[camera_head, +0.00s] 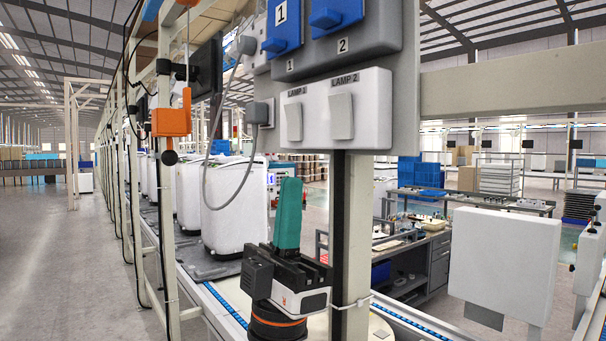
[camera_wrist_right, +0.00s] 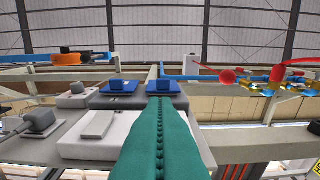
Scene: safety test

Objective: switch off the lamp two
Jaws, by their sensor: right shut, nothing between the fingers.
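The LAMP 2 switch (camera_head: 341,117) is a white rocker on the right half of a white switch box (camera_head: 374,110). The LAMP 1 switch (camera_head: 294,122) is beside it on the left. My right gripper (camera_head: 290,184) has teal fingers pointing up, pressed together with nothing between them. In the head view its tips appear below the switch box and to the left of the LAMP 2 switch. In the right wrist view the shut fingers (camera_wrist_right: 159,103) cover the right part of the box; one white rocker (camera_wrist_right: 98,124) shows to their left. My left gripper is out of view.
Blue switches numbered 1 (camera_head: 283,30) and 2 (camera_head: 337,14) sit above on a grey panel. A grey cable (camera_head: 207,165) loops left of it. An orange box (camera_head: 171,121) hangs on the left post. A dark post (camera_head: 338,220) stands below the switch box.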

